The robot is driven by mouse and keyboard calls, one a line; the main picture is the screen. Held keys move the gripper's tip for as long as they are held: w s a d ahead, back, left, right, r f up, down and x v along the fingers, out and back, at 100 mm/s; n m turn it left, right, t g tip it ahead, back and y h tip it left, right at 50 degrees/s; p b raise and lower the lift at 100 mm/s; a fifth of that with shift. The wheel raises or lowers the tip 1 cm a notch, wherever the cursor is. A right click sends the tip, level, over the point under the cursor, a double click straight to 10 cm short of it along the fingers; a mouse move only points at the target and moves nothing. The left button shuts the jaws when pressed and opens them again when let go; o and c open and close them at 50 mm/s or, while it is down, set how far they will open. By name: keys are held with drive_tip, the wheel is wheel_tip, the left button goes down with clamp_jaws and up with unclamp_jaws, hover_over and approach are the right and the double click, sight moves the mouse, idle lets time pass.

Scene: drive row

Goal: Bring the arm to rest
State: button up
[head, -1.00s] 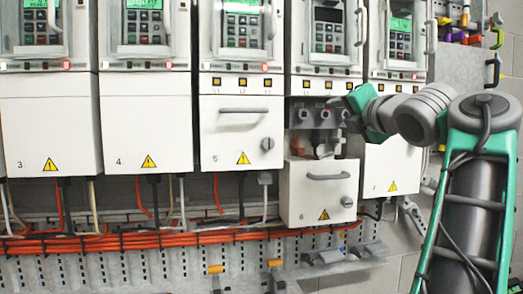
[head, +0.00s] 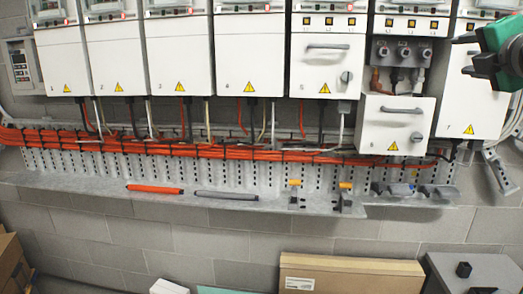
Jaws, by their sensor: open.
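My gripper (head: 464,55) shows at the upper right edge of the head view, with a green body and dark fingers pointing left. The fingers stand apart with nothing between them. It is in front of the right-hand drive cabinets, near the drive with the lowered cover (head: 395,122). Above that cover, the drive's terminals (head: 402,52) are exposed. Most of my arm is cut off by the right edge.
A row of white drive cabinets (head: 247,50) runs along the wall. Below are orange cables (head: 150,148) and a grey ledge (head: 100,183) holding an orange tool (head: 155,189) and a grey tool (head: 227,195). A cardboard box (head: 350,273) and a grey case (head: 475,270) stand below.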

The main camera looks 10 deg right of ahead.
drive_tip(key=w+a+f+m+g+y+p, duration=0.2)
drive_tip(key=w+a+f+m+g+p, duration=0.15)
drive_tip(key=w+a+f+m, duration=0.4)
drive_tip(key=w+a+f+m+g+y+p, duration=0.1)
drive_tip(key=a+f+m+g+y+p, duration=0.3)
drive_tip(key=a+f, duration=0.75)
drive_tip(key=s+a+f+m+g+p, duration=0.2)
drive_tip(key=s+a+f, duration=0.3)
drive_tip(key=f, duration=0.3)
drive_tip(key=s+a+f+m+g+p, duration=0.2)
drive_tip(key=s+a+f+m, duration=0.2)
drive_tip(key=s+f, duration=0.4)
drive_tip(key=s+a+f+m+g+h+p, duration=0.1)
drive_tip(key=s+a+f+m+g+p, duration=0.1)
drive_tip(key=s+a+f, duration=0.3)
wheel_tip(320, 180, down, 4)
drive_tip(key=shift+s+a+r+m, duration=0.15)
drive_tip(key=shift+s+a+m, duration=0.15)
drive_tip(key=shift+s+m, duration=0.25)
